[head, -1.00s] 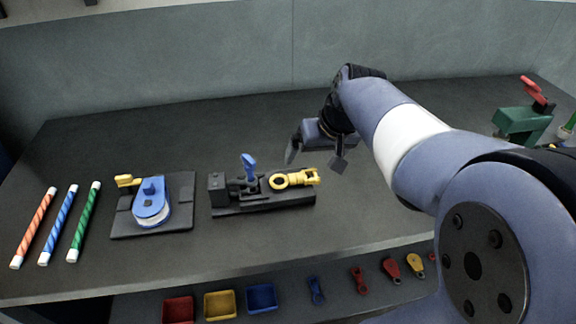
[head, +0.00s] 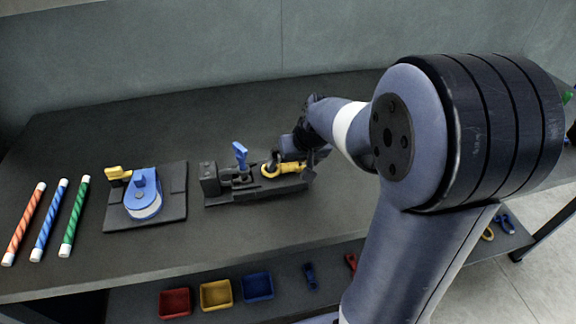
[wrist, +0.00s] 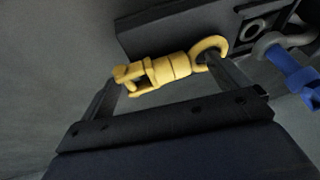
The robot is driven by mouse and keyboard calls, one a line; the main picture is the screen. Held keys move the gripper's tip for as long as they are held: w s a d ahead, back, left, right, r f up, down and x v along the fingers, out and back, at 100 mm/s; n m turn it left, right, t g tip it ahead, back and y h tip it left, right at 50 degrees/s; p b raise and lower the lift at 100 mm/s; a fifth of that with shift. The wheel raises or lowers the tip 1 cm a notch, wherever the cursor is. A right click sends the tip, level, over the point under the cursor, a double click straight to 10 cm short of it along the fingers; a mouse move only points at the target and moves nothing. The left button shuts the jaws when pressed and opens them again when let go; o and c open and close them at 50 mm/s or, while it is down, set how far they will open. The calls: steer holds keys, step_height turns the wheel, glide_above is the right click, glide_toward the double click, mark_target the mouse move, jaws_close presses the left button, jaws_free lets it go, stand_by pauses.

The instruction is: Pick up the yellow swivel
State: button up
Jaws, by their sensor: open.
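The yellow swivel (wrist: 165,70) has a ring at one end and a fork-like end at the other. In the head view the swivel (head: 270,169) lies at the right end of a black fixture (head: 240,197), partly hidden by my gripper. My gripper (wrist: 158,84) is open at the swivel. In the wrist view one finger stands near the fork end and the other overlaps the ring end, with the body between them. I cannot tell whether the fingers touch it.
A blue lever (head: 240,153) stands upright on the fixture, left of the swivel. A blue device on a black plate (head: 172,210) and three striped rods (head: 50,222) lie further left. Red, yellow and blue bins (head: 216,294) are on a lower shelf. The bench behind is clear.

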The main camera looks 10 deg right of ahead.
steer(key=c, duration=1.2)
step_height(320, 180, up, 10)
steer(key=shift+r+p, duration=0.1)
steer(key=shift+p, duration=0.2)
steer(key=shift+c, duration=0.2)
